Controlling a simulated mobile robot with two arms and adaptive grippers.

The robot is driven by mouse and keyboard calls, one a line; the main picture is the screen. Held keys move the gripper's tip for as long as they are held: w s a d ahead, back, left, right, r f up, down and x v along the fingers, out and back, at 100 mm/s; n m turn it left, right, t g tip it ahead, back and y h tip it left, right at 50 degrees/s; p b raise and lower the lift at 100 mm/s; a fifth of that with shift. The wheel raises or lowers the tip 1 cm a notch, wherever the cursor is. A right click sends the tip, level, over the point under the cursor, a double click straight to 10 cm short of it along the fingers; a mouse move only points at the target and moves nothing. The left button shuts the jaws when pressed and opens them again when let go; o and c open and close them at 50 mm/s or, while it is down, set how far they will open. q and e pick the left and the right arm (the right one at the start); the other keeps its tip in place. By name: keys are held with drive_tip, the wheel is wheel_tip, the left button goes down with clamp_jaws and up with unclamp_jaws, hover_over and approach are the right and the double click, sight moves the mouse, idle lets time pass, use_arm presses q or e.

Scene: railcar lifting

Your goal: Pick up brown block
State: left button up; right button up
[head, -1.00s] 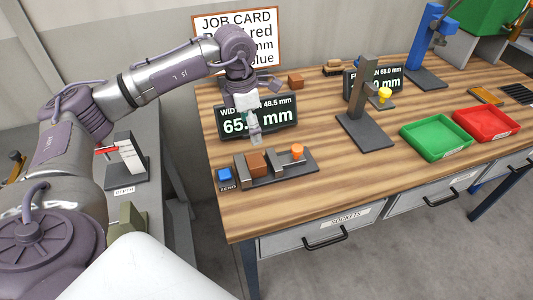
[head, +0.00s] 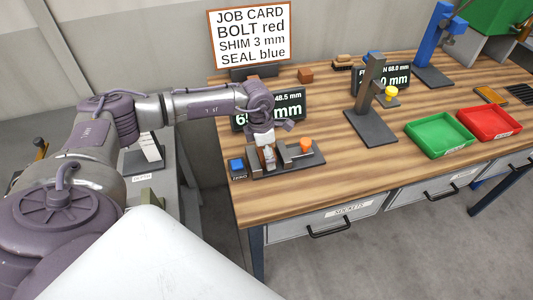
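My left gripper (head: 268,160) points down into the width gauge (head: 302,163), between its upright jaws, where a brown block sat a second ago. The gripper hides that spot, so I cannot see the block clearly there or tell whether the fingers are closed on it. Another brown block (head: 305,75) lies at the back of the wooden table (head: 330,180), to the right of the job card. My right gripper is not in view.
The gauge has an orange knob (head: 305,145) and a blue ZERO button (head: 236,164). A width display (head: 290,106) stands behind it. To the right are a dark stand (head: 370,125), a green tray (head: 439,150) and a red tray (head: 508,134). The front middle is clear.

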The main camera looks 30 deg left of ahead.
use_arm(q)
drive_tip(key=c, duration=1.3)
drive_tip(key=shift+c, duration=0.7)
drive_tip(key=shift+r, duration=0.15)
